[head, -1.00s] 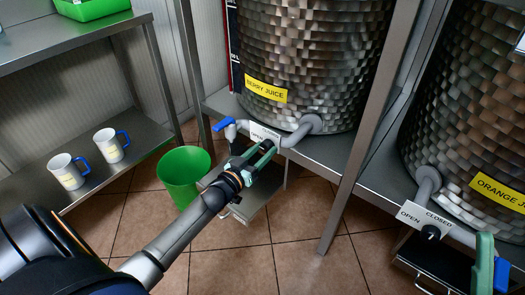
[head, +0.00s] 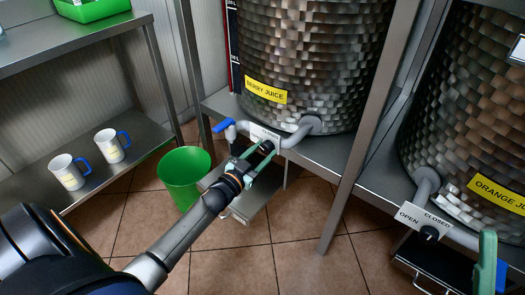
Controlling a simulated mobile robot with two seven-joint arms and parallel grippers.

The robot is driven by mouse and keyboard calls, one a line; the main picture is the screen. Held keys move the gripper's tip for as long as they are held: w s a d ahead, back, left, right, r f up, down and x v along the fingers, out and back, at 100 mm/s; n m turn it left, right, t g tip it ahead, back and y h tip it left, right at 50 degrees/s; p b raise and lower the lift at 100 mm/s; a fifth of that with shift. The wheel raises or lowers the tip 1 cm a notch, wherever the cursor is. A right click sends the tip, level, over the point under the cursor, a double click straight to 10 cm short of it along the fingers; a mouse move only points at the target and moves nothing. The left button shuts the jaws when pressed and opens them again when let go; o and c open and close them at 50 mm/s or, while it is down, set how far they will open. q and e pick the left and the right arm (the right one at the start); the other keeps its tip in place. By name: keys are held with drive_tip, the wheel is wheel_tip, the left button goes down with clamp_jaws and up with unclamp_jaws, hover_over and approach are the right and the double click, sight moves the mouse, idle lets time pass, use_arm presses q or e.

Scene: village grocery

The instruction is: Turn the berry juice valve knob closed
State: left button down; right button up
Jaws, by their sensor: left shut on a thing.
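The berry juice tank (head: 310,60) stands at top centre in the head view, with a yellow label (head: 266,92). From its foot a grey pipe (head: 298,135) runs left to a tap with a blue lever (head: 222,125). A white OPEN/CLOSED sign (head: 264,133) sits on the pipe, its lower part covered by my gripper. My left gripper (head: 260,156) is shut on the dark valve knob (head: 267,147) just below the sign. The knob is mostly hidden, so its setting cannot be read. A green finger-like piece (head: 487,262), seemingly of my right gripper, shows at lower right.
A green bin (head: 184,178) stands on the tiled floor below the tap. Two white mugs (head: 70,172) with blue handles stand on the left shelf. A metal post (head: 358,130) separates the orange juice tank (head: 470,110) and its own black knob (head: 430,233).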

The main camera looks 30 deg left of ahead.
use_arm(q)
drive_tip(key=m, duration=0.6)
drive_tip(key=shift+m, duration=0.3)
drive_tip(key=m, duration=0.3)
drive_tip(key=shift+f+m+h, duration=0.1)
drive_tip(key=shift+m+h, duration=0.2)
drive_tip(key=shift+m+b, duration=0.55)
drive_tip(key=shift+m, duration=1.55)
drive_tip(key=shift+c, duration=1.5)
unclamp_jaws()
